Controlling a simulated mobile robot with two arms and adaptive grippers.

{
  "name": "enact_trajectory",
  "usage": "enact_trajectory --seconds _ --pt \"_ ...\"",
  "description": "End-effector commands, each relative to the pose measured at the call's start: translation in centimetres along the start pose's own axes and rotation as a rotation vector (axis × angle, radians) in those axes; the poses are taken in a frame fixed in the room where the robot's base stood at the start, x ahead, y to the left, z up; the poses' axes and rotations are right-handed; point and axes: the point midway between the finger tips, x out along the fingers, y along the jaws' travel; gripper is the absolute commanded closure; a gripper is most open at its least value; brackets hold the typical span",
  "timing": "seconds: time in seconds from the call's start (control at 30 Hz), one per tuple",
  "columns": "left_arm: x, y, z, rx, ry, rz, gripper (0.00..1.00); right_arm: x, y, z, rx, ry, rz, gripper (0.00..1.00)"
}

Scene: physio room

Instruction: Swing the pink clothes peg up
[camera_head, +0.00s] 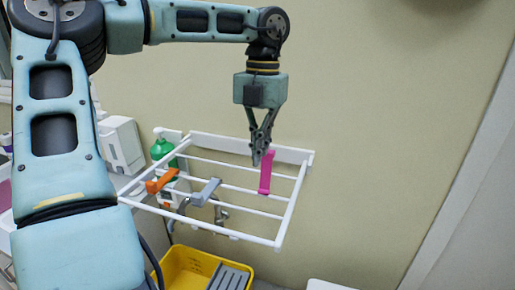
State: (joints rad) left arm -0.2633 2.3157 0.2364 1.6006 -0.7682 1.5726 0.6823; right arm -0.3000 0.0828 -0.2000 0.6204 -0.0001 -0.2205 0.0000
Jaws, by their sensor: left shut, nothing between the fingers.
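The pink clothes peg (266,174) is on the white wall rack (287,216), toward its right side, standing roughly upright across a bar. My left gripper (256,162) points down just left of the peg's upper end. Its fingers are shut with nothing between them. The fingertips are very close to the peg; I cannot tell whether they touch it. An orange peg (161,181) and a grey peg (206,192) lie on the rack's bars further left. My right gripper is not in view.
A yellow crate (179,257) with a grey ribbed thing in it stands below the rack. A green bottle (162,149) and a white dispenser (122,145) are behind and left. A tap (221,213) shows under the bars. The wall right of the rack is clear.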

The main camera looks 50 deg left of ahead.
Motion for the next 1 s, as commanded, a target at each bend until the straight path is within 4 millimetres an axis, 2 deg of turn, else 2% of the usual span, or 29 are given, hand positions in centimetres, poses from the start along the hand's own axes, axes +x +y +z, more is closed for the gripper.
enact_trajectory --seconds 0.13,0.37,0.47,0.8,1.0 --pt "-1.1 -0.1 0.0 -0.001 -0.008 -0.002 1.00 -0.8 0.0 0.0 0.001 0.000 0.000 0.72" --pt "-1.8 0.0 0.0 -0.002 -0.005 0.000 1.00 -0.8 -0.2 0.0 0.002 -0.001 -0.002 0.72" --pt "-3.2 0.0 0.0 -0.002 -0.007 -0.001 1.00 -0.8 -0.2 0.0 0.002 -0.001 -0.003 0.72" --pt "-10.4 -0.1 0.0 -0.002 -0.010 -0.002 1.00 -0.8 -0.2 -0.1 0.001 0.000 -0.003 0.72" --pt "-12.5 0.0 0.0 -0.001 -0.007 -0.002 1.00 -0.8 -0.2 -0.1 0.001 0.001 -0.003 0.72"
